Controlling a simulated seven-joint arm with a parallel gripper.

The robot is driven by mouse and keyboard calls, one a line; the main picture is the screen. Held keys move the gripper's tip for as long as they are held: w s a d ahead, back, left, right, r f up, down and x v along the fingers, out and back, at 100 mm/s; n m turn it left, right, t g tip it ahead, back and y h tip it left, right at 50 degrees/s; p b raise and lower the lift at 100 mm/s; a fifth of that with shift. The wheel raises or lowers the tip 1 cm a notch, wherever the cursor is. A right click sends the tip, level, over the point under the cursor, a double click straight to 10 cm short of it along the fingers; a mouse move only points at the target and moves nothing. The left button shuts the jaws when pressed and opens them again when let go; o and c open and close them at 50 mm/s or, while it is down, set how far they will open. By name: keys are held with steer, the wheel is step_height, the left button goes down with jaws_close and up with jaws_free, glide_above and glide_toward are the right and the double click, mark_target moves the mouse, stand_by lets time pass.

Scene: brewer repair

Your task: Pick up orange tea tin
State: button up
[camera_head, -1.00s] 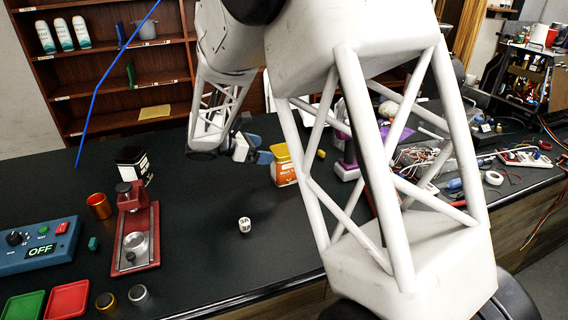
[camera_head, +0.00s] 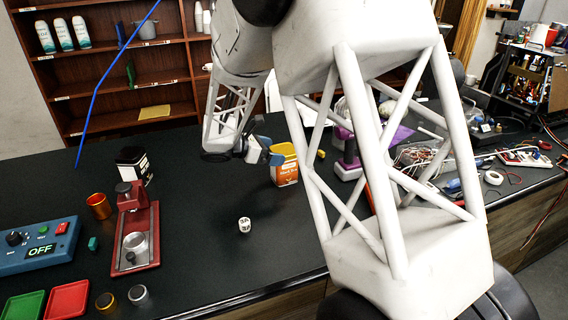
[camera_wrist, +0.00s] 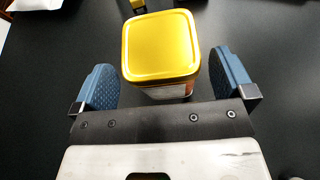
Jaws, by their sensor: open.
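The orange tea tin (camera_head: 285,168) stands upright on the dark table in the head view, with a yellow lid and an orange label. In the wrist view its square yellow lid (camera_wrist: 160,47) sits between the two blue fingers of my gripper (camera_wrist: 168,82). The gripper is open, with a visible gap on each side of the tin. In the head view my gripper (camera_head: 268,153) is right at the tin's upper left side, and one blue finger shows beside the lid. The tin's lower part is mostly hidden in the wrist view.
A red press-like device (camera_head: 137,235), an orange cup (camera_head: 98,206) and a black-and-white tin (camera_head: 133,164) stand to the left. A purple-and-white item (camera_head: 348,160) stands just right of the tin, and wires clutter the right.

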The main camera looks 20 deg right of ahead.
steer(key=shift+x, duration=1.9)
steer(key=shift+c, duration=0.5)
steer(key=c, duration=0.7)
